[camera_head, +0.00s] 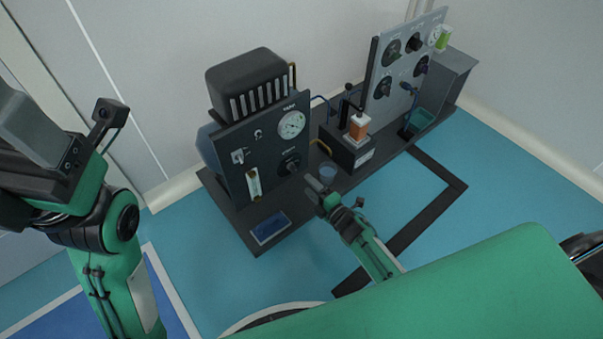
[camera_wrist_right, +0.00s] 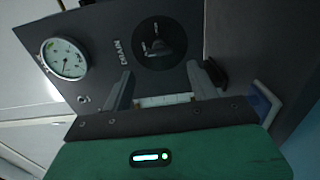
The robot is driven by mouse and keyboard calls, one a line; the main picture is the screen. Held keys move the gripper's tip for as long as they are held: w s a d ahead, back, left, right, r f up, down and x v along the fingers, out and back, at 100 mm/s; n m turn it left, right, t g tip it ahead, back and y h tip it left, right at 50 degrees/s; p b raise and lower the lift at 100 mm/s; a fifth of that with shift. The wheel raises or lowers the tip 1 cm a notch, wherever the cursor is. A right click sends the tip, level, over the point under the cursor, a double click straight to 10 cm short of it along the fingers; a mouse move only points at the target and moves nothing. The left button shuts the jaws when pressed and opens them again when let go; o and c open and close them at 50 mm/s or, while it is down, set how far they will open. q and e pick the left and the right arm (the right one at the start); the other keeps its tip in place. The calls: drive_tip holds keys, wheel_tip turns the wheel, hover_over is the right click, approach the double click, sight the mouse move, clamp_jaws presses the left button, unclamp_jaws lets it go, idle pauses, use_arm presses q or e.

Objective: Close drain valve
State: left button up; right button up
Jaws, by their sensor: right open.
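The drain valve is a round black knob (camera_head: 289,163) low on the right of the dark front panel of the compressor-like unit, below a white gauge. In the right wrist view the knob (camera_wrist_right: 160,43) shows large, beside the label DRAIN, with a raised grip across its dark disc. My right gripper (camera_head: 316,190) is just in front of the panel, below and right of the knob. In the right wrist view its two fingers (camera_wrist_right: 167,80) are apart with nothing between them, and the knob lies beyond them. Contact with the knob is not visible. My left gripper's jaws are not visible.
The gauge (camera_head: 291,125) and a small flow tube (camera_head: 254,185) are on the same panel. A blue tray (camera_head: 270,228) lies in front. An orange-filled bottle (camera_head: 358,127) and a grey panel of knobs (camera_head: 404,65) stand to the right. Blue floor is open in front.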

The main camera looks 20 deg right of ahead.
drive_tip(key=p+v, duration=0.1)
drive_tip(key=v, duration=0.5)
drive_tip(key=shift+s+p, duration=0.1)
drive_tip(key=shift+p, duration=0.2)
